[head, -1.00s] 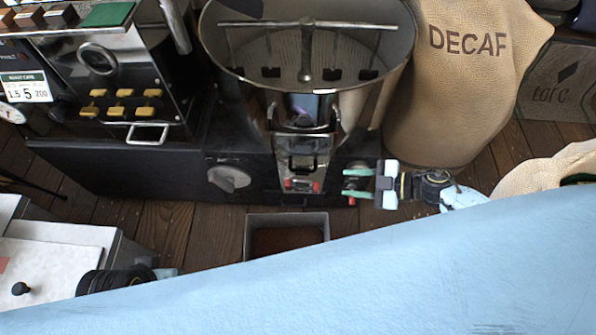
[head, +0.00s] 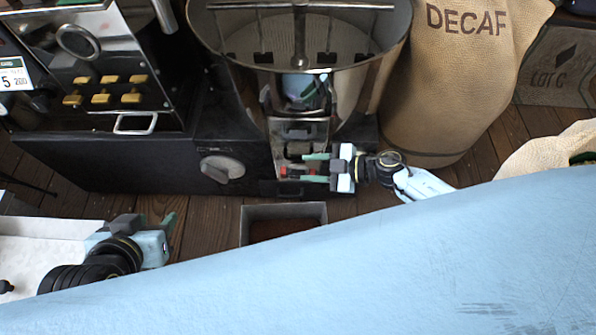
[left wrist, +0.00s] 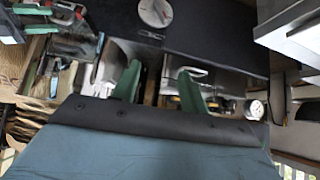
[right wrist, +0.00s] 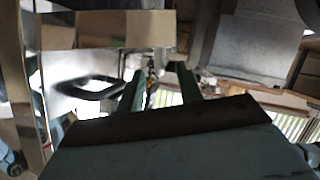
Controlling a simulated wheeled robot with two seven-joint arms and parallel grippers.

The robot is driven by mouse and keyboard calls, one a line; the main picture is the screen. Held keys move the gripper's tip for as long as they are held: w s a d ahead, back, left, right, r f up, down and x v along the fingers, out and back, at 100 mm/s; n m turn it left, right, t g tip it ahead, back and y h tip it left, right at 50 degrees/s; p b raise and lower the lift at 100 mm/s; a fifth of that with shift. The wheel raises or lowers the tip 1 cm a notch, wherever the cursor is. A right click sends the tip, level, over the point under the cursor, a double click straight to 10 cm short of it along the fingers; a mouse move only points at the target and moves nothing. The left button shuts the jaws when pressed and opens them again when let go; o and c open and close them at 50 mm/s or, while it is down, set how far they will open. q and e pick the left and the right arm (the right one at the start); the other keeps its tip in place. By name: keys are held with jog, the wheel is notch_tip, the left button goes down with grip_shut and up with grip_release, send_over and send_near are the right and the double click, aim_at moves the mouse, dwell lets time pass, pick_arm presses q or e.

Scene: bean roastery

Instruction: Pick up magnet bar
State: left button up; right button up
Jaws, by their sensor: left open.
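I cannot clearly make out a magnet bar. A small red part (head: 291,171) shows at the foot of the shiny metal chute (head: 303,130); I cannot tell whether it belongs to the bar. My right gripper (head: 306,167) is at the front of this chute, its green fingers apart around the height of the red part. In the right wrist view the right fingers (right wrist: 160,85) stand apart before shiny metal and a dark curved handle (right wrist: 90,88). My left gripper (head: 157,222) is open and empty at lower left; its spread fingers show in the left wrist view (left wrist: 158,85).
A grey bin (head: 285,213) stands on the floor below the chute. The black machine base (head: 110,165) has a grey knob (head: 221,169). A DECAF sack (head: 450,80) stands at right. A light-topped surface (head: 40,250) lies at lower left. A large blue surface covers the lower view.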

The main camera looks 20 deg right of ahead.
jog(key=b+x, duration=0.1)
jog(key=x, duration=0.1)
jog(key=shift+w+a+f, duration=0.15)
jog(key=shift+a, duration=0.25)
pick_arm(q)
jog(key=w+d+r+t+h, duration=0.1)
jog(key=w+d+r+t, duration=0.1)
jog(key=w+r+t, duration=0.1)
jog(key=shift+w+r+t, duration=0.4)
jog(key=shift+w+r, duration=0.15)
jog(key=shift+r, duration=0.05)
pick_arm(e)
jog(key=shift+w, duration=0.1)
grip_shut()
